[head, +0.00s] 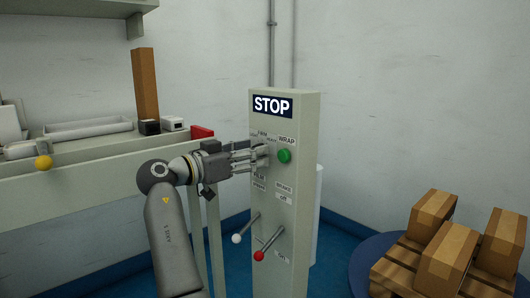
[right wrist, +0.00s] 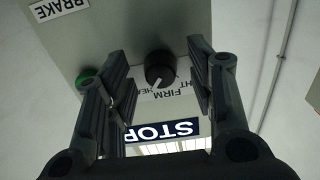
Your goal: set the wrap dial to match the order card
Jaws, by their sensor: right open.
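The wrap dial is a round black knob (right wrist: 160,68) with a white pointer line on the front of a grey control post (head: 302,190). In the right wrist view, seen upside down, the pointer faces the printed labels, near FIRM and slightly toward HEAVY; the exact mark is hard to tell. My right gripper (head: 262,158) is open, its fingers on either side of the dial, with visible gaps to it in the wrist view. In the head view the gripper hides the dial. I cannot make out an order card. My left gripper is out of view.
A green button (head: 284,156) sits beside the dial under a STOP sign (head: 272,106). Lower are white-knobbed (head: 237,238) and red-knobbed (head: 259,255) levers. A bench (head: 90,160) stands left; boxes (head: 449,250) on a pallet stand right.

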